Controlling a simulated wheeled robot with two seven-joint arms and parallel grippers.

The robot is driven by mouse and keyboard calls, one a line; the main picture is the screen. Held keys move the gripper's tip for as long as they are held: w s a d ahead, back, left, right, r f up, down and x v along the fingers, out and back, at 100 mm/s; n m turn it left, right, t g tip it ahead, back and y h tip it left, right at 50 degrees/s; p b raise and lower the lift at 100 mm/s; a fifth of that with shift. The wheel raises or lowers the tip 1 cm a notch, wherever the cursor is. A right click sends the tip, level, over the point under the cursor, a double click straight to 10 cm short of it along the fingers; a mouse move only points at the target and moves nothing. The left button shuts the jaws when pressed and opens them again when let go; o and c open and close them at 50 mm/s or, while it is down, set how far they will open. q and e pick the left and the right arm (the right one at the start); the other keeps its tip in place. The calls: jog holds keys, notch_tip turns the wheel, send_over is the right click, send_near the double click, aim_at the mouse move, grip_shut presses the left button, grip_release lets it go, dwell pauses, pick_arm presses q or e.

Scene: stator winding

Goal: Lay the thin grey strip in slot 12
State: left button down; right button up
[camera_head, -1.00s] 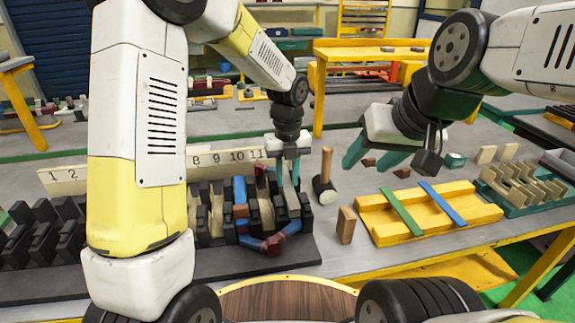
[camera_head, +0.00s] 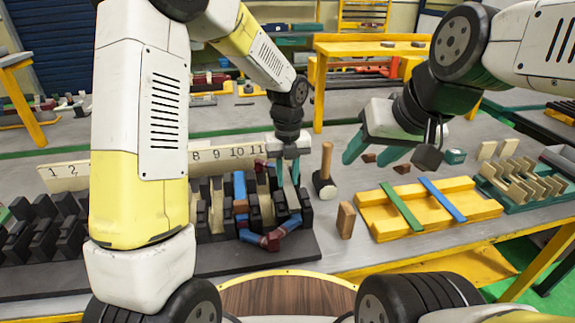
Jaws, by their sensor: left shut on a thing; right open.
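The dark slotted stator block (camera_head: 262,263) lies on the bench with upright black teeth. The thin grey strip cannot be made out between the fingers. A blue and dark red coil (camera_head: 270,240) sits around several teeth just left of and in front of these fingers. My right gripper (camera_head: 374,156) is open and empty above the bench.
A mallet (camera_head: 325,178) stands right of the block, with a brown wooden block (camera_head: 346,220) in front. A yellow tray (camera_head: 470,205) carries a green strip (camera_head: 400,207) and a blue strip (camera_head: 441,199). A green rack (camera_head: 520,207) holds several beige pieces.

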aim_at(287, 184)
pick_arm(q)
jog(key=shift+f, duration=0.4)
dwell(0.4)
jog(key=c, duration=1.1)
grip_release()
jog(key=shift+o, duration=0.2)
jog(key=shift+r, duration=0.1)
jog(key=shift+r, duration=0.7)
notch_tip(287, 184, up, 8)
jog(key=shift+f, duration=0.25)
